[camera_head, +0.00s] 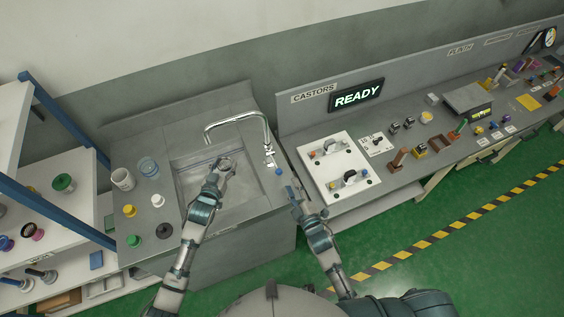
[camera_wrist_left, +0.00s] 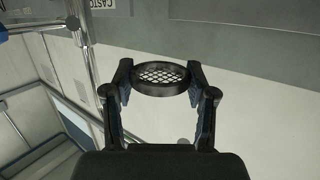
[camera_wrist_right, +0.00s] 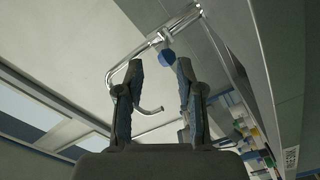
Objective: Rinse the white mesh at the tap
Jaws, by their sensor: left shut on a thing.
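My left gripper (camera_head: 220,168) is over the sink basin (camera_head: 200,188), near the tap's spout. It is shut on the white mesh (camera_wrist_left: 160,77), a round sieve with a dark rim, gripped by its sides between the fingertips. The chrome tap (camera_head: 238,117) arches over the basin from its right rim; no water shows. The tap's blue knob (camera_head: 279,171) is at the right rim. My right gripper (camera_head: 293,192) is beside the sink's right edge, close to this knob. In the right wrist view its fingers are apart and empty, with the blue knob (camera_wrist_right: 167,57) beyond the fingertips.
Right of the sink, a bench carries a white panel (camera_head: 338,169) with handles and a READY display (camera_head: 357,96). A white shelf (camera_head: 60,205) with blue posts stands at the left.

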